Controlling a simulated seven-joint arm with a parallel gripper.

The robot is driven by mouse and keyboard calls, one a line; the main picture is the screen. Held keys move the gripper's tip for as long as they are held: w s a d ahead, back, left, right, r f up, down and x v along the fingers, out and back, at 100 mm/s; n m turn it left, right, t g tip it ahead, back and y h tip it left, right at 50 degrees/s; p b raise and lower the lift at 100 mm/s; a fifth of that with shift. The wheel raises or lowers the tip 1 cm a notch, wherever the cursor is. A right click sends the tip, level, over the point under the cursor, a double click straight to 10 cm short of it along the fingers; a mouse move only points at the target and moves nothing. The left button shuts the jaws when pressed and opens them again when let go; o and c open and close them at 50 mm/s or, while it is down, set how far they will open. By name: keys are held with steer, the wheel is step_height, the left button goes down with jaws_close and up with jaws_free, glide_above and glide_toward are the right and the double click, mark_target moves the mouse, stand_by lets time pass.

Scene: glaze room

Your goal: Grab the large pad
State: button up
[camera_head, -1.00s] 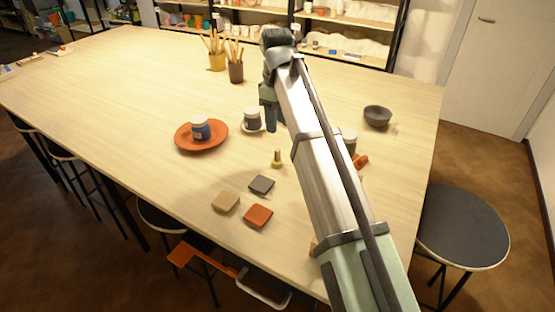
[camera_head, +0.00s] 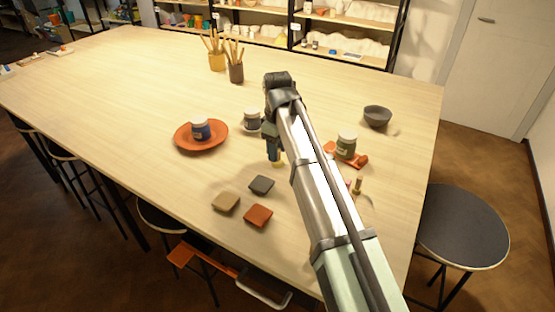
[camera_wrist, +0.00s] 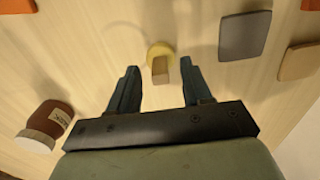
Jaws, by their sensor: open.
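A yellow round pad (camera_wrist: 160,48) with a short wooden handle stands on the table just ahead of my open fingers in the wrist view. In the head view it shows only partly, as a yellow base (camera_head: 278,163) below my gripper (camera_head: 273,155). My gripper also shows in the wrist view (camera_wrist: 163,72); its fingers are apart, with the handle appearing between their tips and nothing held. I cannot tell whether the handle is at finger depth. A smaller handled piece (camera_head: 357,186) stands right of my arm, partly hidden. I cannot compare their sizes fully.
Flat square tiles, grey (camera_head: 261,184), beige (camera_head: 226,201) and orange (camera_head: 258,215), lie nearby. A lidded jar (camera_head: 252,120) stands behind my gripper. Another jar (camera_head: 346,145) is by an orange tray (camera_head: 357,161). An orange plate (camera_head: 181,140) holds a blue jar (camera_head: 201,129).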

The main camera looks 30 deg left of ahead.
steer(key=shift+f, duration=0.7)
jaws_close()
